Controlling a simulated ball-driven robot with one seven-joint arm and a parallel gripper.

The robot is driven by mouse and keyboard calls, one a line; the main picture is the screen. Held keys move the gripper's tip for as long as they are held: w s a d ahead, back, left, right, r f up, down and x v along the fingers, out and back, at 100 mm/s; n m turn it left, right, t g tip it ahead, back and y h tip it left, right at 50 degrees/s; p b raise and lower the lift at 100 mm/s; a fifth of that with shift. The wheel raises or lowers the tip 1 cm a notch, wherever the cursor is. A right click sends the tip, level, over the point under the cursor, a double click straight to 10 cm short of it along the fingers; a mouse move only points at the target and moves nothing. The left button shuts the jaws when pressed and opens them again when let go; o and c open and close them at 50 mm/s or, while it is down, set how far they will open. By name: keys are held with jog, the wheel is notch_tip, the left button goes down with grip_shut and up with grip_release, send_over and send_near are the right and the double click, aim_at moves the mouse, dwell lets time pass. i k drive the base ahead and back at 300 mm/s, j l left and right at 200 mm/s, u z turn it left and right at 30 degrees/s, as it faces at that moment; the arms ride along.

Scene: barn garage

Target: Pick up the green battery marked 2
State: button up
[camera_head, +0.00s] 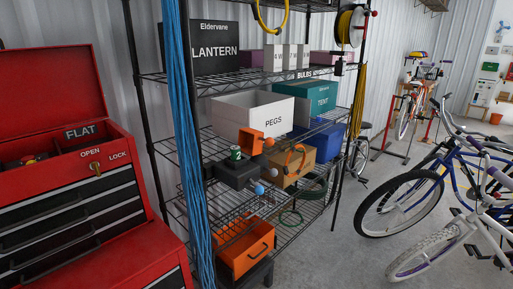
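A small green cylinder with a pale marking (235,153) stands on top of a dark grey box (236,174) on the middle shelf of the wire rack. It looks like the green battery, but the marking is too small to read as a 2.
The wire rack (215,88) holds a white PEGS box (268,124), a teal TENT box and a tan crate (294,171). Blue cables (182,120) hang at its left front. A red tool chest (60,190) stands left; bicycles (405,200) stand right. Floor between is clear.

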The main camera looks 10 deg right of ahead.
aim_at(235, 150)
jog(key=u, duration=0.45)
jog(key=i+l+u, duration=0.15)
jog(key=l+u, duration=0.2)
jog(key=i+l+u, duration=0.15)
jog(key=l+u, duration=0.55)
jog(key=i, duration=0.05)
